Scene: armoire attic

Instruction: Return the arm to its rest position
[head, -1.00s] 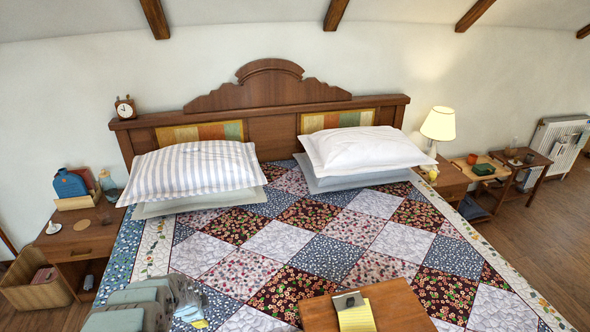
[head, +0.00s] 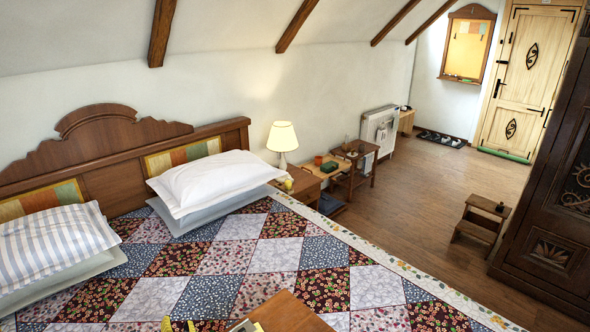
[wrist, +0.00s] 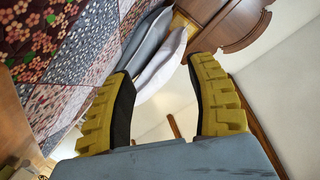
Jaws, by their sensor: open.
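My gripper (wrist: 163,103) shows in the wrist view with its two yellow, black-padded fingers spread apart and nothing between them. Beyond the fingers, the wrist view is tilted and shows the patchwork quilt (wrist: 75,45), pale pillows (wrist: 158,58) and the wooden headboard (wrist: 225,25). In the head view only small yellow parts of my gripper show at the bottom edge, over the quilt (head: 245,258); the rest of the arm is out of that view.
Right of the bed stand a lit lamp (head: 282,138), small tables (head: 352,178) and a radiator (head: 380,128). A step stool (head: 480,222) and dark armoire (head: 545,190) stand farther right, with open floor (head: 420,200) between.

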